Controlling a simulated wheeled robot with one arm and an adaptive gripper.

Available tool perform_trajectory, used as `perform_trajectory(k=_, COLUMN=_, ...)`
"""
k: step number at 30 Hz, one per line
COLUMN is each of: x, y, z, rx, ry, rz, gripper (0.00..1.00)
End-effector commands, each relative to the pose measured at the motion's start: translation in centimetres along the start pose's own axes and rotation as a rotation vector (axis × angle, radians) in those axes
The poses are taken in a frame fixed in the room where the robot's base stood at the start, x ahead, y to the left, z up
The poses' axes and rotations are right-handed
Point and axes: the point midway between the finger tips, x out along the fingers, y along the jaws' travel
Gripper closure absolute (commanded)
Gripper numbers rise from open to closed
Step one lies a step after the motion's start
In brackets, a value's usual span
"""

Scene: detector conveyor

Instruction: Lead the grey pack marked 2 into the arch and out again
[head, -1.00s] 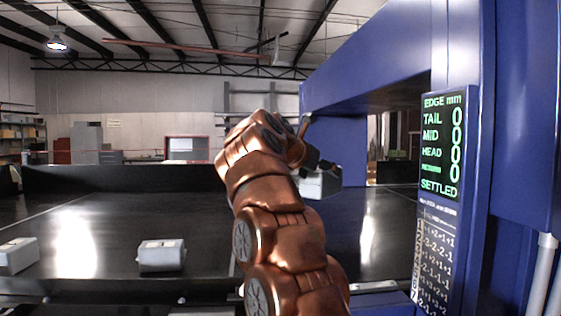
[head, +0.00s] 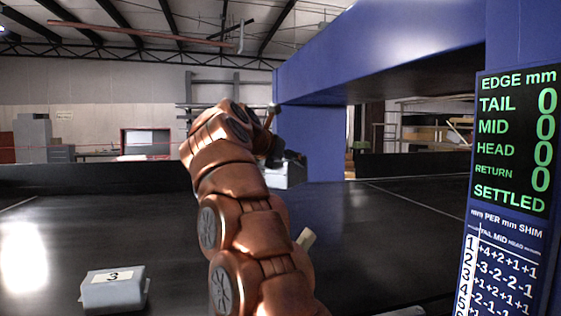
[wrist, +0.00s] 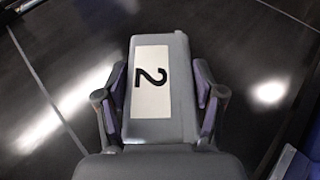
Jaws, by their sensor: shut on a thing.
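The grey pack marked 2 (wrist: 178,60) lies between the two fingers of my gripper (wrist: 160,100) in the wrist view, its white label face up. My gripper is shut on its sides. In the head view the same pack (head: 290,175) shows in part at the end of my copper arm, which hides the rest and most of the gripper. The blue arch (head: 310,140) spans the black belt on the right. The pack appears just in front of the arch's far post; I cannot tell whether it is under the beam.
A grey pack marked 3 (head: 114,290) sits on the black belt (head: 60,235) at the lower left. A display board (head: 514,150) on the near blue post reads zeros and SETTLED. The belt under the arch looks clear.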

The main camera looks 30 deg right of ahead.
Motion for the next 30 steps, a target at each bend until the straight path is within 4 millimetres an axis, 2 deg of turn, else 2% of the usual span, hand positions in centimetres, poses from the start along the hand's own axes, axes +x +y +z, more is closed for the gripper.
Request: perform_trajectory(k=30, x=7.2, y=-7.9, z=3.2, rx=0.000, ry=-0.001, rz=-0.001, gripper=0.86)
